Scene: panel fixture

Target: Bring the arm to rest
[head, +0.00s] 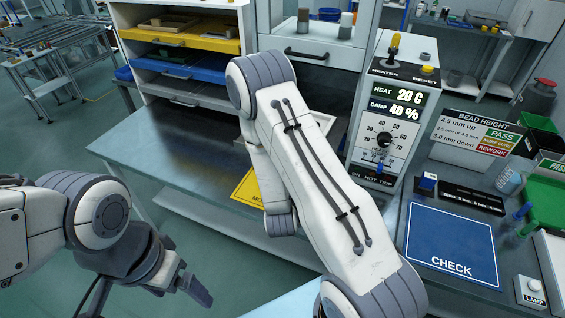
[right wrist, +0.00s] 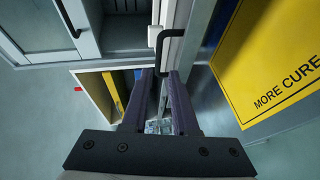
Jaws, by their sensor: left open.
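My left gripper (head: 190,284) hangs at the lower left in the head view. It is open and empty, in free space in front of the grey bench. My right arm (head: 315,175) reaches across the middle of the head view and hides its own gripper. In the right wrist view my right gripper (right wrist: 160,76) shows two dark fingers with a gap between them. A black bar handle (right wrist: 163,52) lies in line with the fingertips; I cannot tell whether they touch it. A yellow MORE CURE mat (right wrist: 268,60) lies to the right, and partly shows under my arm (head: 246,187).
A heater panel (head: 385,120) stands close right of my right arm, reading 20 C and 40 %. A blue CHECK mat (head: 450,243) lies at the right. A rack with a yellow drawer (head: 180,38) and a blue drawer (head: 180,68) stands behind. The left bench top (head: 170,150) is clear.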

